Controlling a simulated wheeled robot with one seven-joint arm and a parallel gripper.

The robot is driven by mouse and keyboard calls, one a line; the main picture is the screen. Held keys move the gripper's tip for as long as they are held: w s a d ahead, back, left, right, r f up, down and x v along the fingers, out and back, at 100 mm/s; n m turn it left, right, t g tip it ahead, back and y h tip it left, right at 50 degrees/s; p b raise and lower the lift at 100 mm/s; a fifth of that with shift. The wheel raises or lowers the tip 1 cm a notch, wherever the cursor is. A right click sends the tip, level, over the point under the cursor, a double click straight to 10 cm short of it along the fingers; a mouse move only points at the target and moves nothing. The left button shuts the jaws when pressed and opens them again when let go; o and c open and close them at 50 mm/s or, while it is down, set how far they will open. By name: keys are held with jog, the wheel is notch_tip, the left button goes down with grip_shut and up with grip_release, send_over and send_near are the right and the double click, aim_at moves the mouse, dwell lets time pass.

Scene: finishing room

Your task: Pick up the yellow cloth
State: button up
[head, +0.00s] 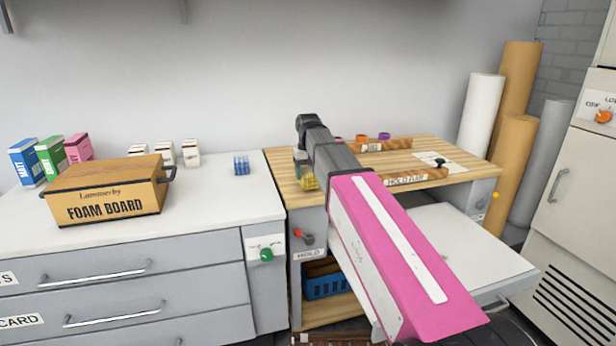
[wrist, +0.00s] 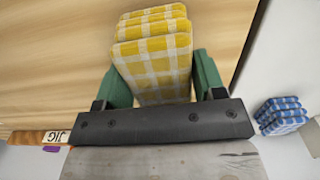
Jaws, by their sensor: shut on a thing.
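The yellow cloth (wrist: 155,62) is a folded, yellow-and-white checked stack. In the wrist view it sits between the two green fingers of my gripper (wrist: 160,85), which is shut on it. In the head view the cloth (head: 310,183) shows as a small yellow patch at the left edge of the wooden worktop (head: 420,150), beside the end of my arm. My gripper (head: 304,170) is partly hidden there by my arm. I cannot tell whether the cloth touches the wood.
A blue checked cloth (head: 241,165) lies on the white counter (head: 225,198) to the left. A FOAM BOARD box (head: 112,200) stands further left. A JIG rack (head: 388,146) and HOLD FLAP strip (head: 410,180) are on the wood. Tall rolls (head: 481,115) stand at right.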

aim_at(306, 172)
jog(key=r, duration=0.2)
jog(key=s+r, duration=0.1)
jog(key=r, duration=0.1)
jog(key=shift+a, duration=0.3)
jog(key=s+a+r, duration=0.6)
jog(key=s, duration=0.2)
jog(key=shift+a, duration=0.3)
jog(key=shift+s, duration=0.1)
jog(key=shift+o, duration=0.4)
